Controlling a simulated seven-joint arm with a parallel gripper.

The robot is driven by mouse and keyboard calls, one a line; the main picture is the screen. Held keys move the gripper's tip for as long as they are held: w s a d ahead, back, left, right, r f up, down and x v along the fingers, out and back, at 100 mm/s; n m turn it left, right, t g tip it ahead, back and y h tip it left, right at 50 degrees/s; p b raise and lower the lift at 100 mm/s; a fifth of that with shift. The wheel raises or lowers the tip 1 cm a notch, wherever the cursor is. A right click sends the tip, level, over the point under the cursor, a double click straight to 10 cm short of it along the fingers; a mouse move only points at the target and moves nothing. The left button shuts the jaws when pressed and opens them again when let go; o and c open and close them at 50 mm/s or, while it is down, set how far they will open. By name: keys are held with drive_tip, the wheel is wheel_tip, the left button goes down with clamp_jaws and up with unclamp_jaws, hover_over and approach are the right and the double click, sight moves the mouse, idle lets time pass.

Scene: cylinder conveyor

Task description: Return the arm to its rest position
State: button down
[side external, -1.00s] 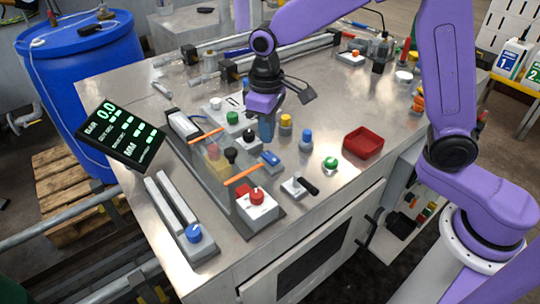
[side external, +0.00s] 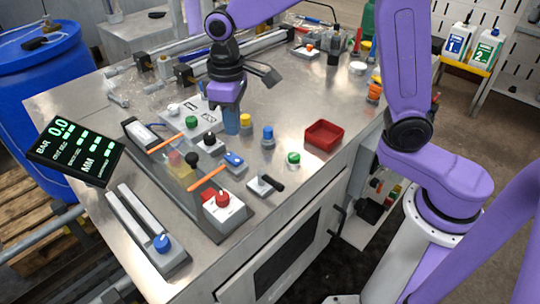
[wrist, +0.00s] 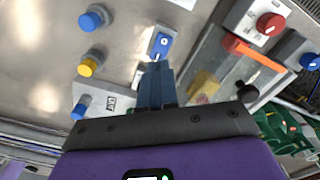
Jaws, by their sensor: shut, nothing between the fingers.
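My gripper (side external: 231,121) hangs above the middle of the steel bench, fingers pointing down, next to the yellow-capped cylinder and the control panel. In the wrist view my gripper (wrist: 156,72) has its two blue fingers together with nothing between them. The fingertips show just in front of a small blue switch (wrist: 161,43) in that view. How high the fingertips are above the bench is hard to tell.
Near my gripper stand a yellow-topped cylinder (side external: 246,122), a blue-topped one (side external: 268,137) and a green button (side external: 293,158). A red tray (side external: 324,134) lies to the right.

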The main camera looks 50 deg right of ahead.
drive_tip(key=s+d+n, duration=0.2)
drive_tip(key=s+d, duration=0.2)
drive_tip(key=s, duration=0.4)
drive_tip(key=s+d+f+n, duration=0.1)
drive_tip(key=s+d+n, duration=0.1)
drive_tip(key=s+d, duration=0.3)
drive_tip(key=s+d+n, duration=0.2)
drive_tip(key=s+d, duration=0.2)
drive_tip(key=s, duration=0.8)
drive_tip(key=shift+d+f, duration=0.15)
drive_tip(key=w+a+r+m, duration=0.4)
drive_tip(key=w+a+m, duration=0.2)
drive_tip(key=w, duration=0.6)
drive_tip(key=w+a+r+m, duration=0.4)
drive_tip(key=w+a+m, duration=0.2)
drive_tip(key=w, duration=0.6)
drive_tip(key=shift+w+a+r, duration=0.15)
drive_tip(key=shift+w+a, duration=0.1)
drive_tip(key=shift+a, duration=0.4)
